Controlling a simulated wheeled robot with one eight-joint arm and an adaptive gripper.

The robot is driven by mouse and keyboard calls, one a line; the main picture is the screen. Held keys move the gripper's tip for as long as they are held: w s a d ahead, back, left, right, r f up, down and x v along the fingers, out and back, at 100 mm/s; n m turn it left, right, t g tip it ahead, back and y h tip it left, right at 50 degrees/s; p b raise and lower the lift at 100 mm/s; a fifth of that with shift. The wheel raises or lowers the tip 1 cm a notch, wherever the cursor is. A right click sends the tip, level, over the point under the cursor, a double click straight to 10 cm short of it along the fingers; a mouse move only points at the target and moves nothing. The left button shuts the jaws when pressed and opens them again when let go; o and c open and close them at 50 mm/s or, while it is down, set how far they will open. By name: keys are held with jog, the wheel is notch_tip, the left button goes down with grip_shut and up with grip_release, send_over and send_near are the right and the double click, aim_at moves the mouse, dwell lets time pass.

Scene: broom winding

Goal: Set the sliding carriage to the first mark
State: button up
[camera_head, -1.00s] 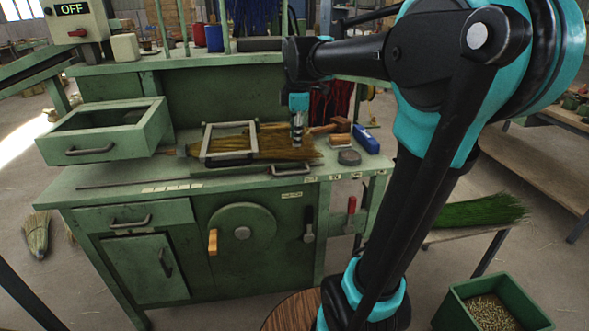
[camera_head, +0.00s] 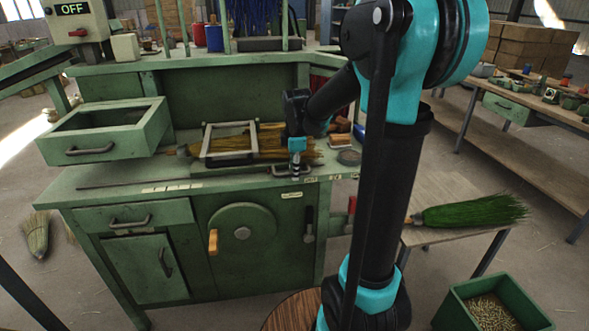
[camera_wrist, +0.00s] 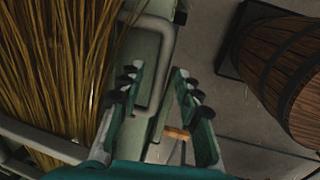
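A grey bent-bar handle (camera_head: 279,172) sits at the front edge of the green bench (camera_head: 105,181); it looks like part of the sliding carriage, but I cannot tell for sure. My gripper (camera_head: 297,172) points down over this handle. In the wrist view, my gripper (camera_wrist: 158,95) is open, and the handle (camera_wrist: 165,62) shows between and beyond its fingers. I see no clear contact. Pale mark strips (camera_head: 172,188) lie along the front of the benchtop, left of the gripper. My arm and gripper hide part of the handle.
A metal frame (camera_head: 228,127) lies over straw bristles (camera_head: 270,143) just behind the handle. An open drawer box (camera_head: 105,130) stands at the left. A wooden barrel (camera_wrist: 285,70) shows below in the wrist view.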

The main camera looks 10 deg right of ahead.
grip_shut()
dwell(0.3)
jog(key=shift+a, duration=0.1)
jog(key=a, duration=2.6)
jog(key=shift+a, duration=0.15)
grip_release()
